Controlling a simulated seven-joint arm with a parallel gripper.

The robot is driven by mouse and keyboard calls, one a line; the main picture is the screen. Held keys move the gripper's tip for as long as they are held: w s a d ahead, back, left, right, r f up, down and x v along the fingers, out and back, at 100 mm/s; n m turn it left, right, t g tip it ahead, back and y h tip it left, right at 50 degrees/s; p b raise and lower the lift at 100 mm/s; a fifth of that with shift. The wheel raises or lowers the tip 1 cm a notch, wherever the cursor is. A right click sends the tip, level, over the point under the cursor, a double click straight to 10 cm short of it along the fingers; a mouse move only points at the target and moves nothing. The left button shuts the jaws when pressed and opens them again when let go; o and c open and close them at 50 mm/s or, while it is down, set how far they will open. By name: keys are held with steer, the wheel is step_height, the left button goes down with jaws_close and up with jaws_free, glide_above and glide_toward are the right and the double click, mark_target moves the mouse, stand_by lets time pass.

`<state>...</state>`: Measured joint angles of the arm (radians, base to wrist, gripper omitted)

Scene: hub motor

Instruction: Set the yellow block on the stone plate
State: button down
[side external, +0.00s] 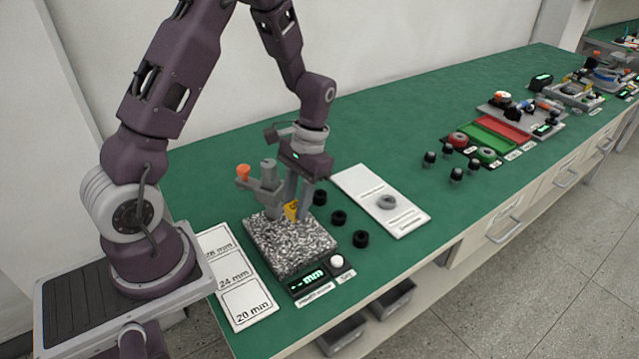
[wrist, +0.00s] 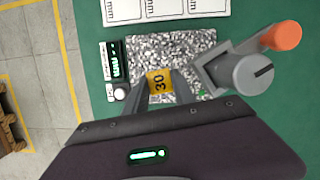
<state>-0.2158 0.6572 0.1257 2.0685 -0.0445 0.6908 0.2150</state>
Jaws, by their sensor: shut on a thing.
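The yellow block (wrist: 160,82), marked 30, is between the fingertips of my gripper (wrist: 160,88) in the wrist view. My gripper is shut on it. In the side view the yellow block (side external: 291,210) shows partly behind a finger of my gripper (side external: 297,212), at the back part of the speckled stone plate (side external: 290,245). The stone plate also shows in the wrist view (wrist: 190,48), behind the block. I cannot tell whether the block touches the plate.
A grey gauge stand (side external: 265,185) with an orange knob rises at the plate's back edge, close to my gripper. A display (side external: 309,281) sits at its front. A white size card (side external: 235,278) lies left. Several black rings (side external: 339,217) and a white board (side external: 370,190) lie right.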

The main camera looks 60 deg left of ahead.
mark_target(294, 237)
steer(key=shift+s+d+m, duration=0.15)
steer(key=shift+s+m, duration=0.4)
steer(key=shift+m, duration=0.25)
steer(key=shift+s+f, duration=0.1)
steer(key=shift+f, duration=2.35)
steer(key=shift+f, duration=0.55)
steer(key=c, duration=1)
jaws_free()
steer(key=shift+o, duration=0.6)
steer(key=o, duration=0.3)
